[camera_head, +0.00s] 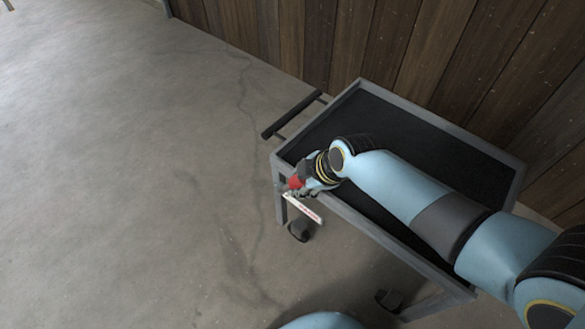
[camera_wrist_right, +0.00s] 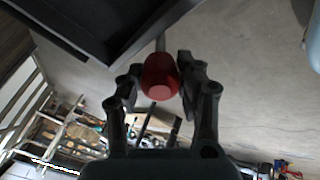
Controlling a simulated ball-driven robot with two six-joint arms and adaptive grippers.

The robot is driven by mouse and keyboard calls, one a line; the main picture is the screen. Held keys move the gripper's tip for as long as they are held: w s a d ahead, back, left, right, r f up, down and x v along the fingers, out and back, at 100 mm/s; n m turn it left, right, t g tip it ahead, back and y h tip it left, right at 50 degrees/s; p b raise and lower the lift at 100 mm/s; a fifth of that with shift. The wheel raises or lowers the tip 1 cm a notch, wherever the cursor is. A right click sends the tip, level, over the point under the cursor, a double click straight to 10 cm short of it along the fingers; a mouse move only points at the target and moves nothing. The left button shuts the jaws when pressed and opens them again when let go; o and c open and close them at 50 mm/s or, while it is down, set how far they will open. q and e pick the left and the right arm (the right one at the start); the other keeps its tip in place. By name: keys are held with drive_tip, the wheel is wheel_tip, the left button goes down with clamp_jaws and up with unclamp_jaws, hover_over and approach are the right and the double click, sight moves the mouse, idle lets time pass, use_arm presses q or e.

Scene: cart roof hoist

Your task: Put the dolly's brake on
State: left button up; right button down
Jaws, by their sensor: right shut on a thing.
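The dolly (camera_head: 345,92) is a grey-framed cart with a dark recessed top and a black push handle (camera_head: 291,114) at its left end. A red knob (camera_head: 295,182) on a thin stem, apparently the brake's lever, is at the dolly's near left corner. A white tag with red marks (camera_head: 304,208) is just below it. My right gripper (camera_head: 302,182) is shut on the red knob. In the right wrist view the knob (camera_wrist_right: 160,77) sits between both fingers. My left gripper is out of view.
A plank wall (camera_head: 290,40) stands close behind the dolly. Dark casters (camera_head: 299,231) show under its near side. The concrete floor (camera_head: 130,180) to the left is clear. The right wrist view shows cluttered shelving (camera_wrist_right: 60,125) in the background.

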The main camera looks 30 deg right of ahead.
drive_tip(key=shift+s+d+f+t+b, duration=0.2)
drive_tip(key=shift+s+f+t+b, duration=0.15)
drive_tip(key=shift+s+f+t, duration=0.2)
drive_tip(key=shift+r, duration=0.1)
drive_tip(key=c, duration=0.9)
unclamp_jaws()
drive_tip(key=shift+o, duration=0.2)
drive_tip(key=v, duration=1.2)
drive_tip(key=shift+d, duration=0.15)
